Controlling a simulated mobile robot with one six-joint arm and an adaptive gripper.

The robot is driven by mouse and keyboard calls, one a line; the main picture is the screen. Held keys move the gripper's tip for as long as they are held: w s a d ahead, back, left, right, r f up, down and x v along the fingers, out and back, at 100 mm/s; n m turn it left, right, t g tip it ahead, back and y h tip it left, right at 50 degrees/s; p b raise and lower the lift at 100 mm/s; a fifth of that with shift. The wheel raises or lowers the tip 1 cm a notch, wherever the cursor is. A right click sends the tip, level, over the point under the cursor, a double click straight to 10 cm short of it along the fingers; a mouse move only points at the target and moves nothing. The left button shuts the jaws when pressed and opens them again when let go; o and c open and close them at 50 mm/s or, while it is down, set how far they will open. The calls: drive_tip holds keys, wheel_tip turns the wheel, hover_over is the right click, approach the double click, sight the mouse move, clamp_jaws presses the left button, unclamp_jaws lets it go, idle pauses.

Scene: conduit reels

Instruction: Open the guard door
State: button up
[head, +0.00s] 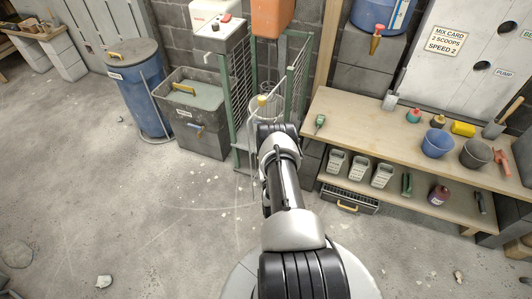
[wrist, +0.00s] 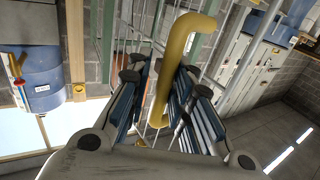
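In the head view my arm hides the fingers and the lower middle of the cage. I cannot tell how far the door stands from its frame.
A workbench (head: 400,125) with buckets and tools stands right of the cage. A grey bin (head: 195,135) and a blue drum (head: 135,85) stand to its left. An orange container (head: 272,18) is above the cage. A curved mark crosses the floor, which is mostly clear at left.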

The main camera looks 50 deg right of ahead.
drive_tip(key=v, duration=0.7)
drive_tip(key=shift+s+a, duration=0.2)
idle(0.4)
